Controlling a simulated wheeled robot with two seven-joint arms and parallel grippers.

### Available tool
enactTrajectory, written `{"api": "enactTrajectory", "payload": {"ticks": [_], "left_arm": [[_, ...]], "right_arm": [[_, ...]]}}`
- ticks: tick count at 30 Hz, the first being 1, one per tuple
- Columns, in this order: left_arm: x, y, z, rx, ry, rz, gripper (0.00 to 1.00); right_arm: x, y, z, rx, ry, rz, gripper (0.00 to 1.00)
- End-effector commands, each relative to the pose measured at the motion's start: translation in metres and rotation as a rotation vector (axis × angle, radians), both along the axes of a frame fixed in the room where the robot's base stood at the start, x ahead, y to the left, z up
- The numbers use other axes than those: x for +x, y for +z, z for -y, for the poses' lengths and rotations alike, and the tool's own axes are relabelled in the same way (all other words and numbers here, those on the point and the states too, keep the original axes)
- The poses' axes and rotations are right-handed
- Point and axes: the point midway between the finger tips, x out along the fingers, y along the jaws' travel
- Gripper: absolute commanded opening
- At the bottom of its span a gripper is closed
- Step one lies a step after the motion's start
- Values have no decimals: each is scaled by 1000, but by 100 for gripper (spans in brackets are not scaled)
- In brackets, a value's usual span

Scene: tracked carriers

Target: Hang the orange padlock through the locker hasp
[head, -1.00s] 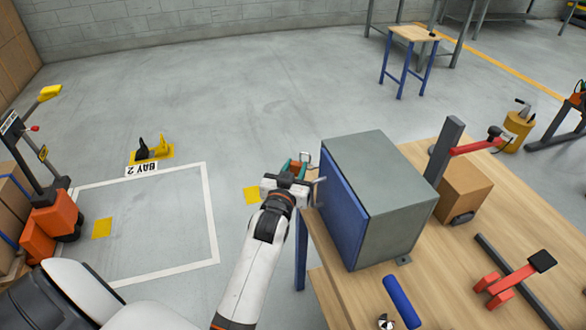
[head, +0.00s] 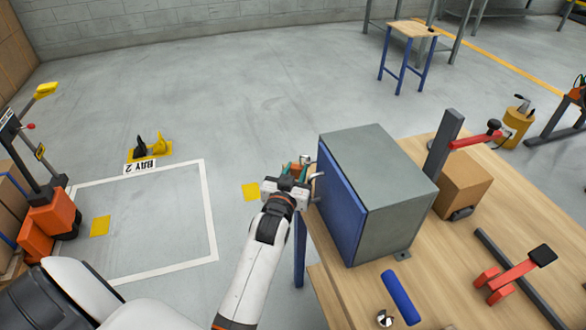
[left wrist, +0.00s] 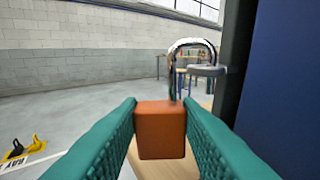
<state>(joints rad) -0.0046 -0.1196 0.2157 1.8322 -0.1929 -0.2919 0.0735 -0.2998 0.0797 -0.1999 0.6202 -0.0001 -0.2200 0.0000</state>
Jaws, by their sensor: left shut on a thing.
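The grey locker (head: 385,170) with a blue door (head: 342,197) stands on the wooden bench. My left gripper (head: 298,170) is beside its door. In the left wrist view, the teal fingers are shut on the orange padlock's body (left wrist: 160,130). The padlock is upright, its silvery shackle (left wrist: 193,42) open above the body, with one leg going down into it. The grey hasp (left wrist: 207,71) juts from the locker side and overlaps the shackle's right side in the picture. I cannot tell whether the shackle passes through it. In the head view the gripper largely hides the padlock. My right gripper is not in view.
The wooden bench (head: 445,290) carries a cardboard box (head: 463,186), a red-handled clamp (head: 475,141), another red tool (head: 513,277) and a blue cylinder (head: 401,298), all right of or in front of the locker. Left of the locker is open floor.

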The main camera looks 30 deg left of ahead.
Motion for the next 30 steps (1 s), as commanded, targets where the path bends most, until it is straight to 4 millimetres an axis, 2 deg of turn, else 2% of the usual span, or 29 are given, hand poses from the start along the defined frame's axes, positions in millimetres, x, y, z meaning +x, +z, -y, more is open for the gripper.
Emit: {"api": "enactTrajectory", "payload": {"ticks": [1, 19, 30], "left_arm": [[2, 0, 5, -1, -8, 3, 0], [3, 6, 4, 3, -8, 18, 0], [2, -1, 0, 4, -6, 16, 0]], "right_arm": [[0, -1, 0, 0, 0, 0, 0], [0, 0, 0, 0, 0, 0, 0], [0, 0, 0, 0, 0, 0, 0]]}}
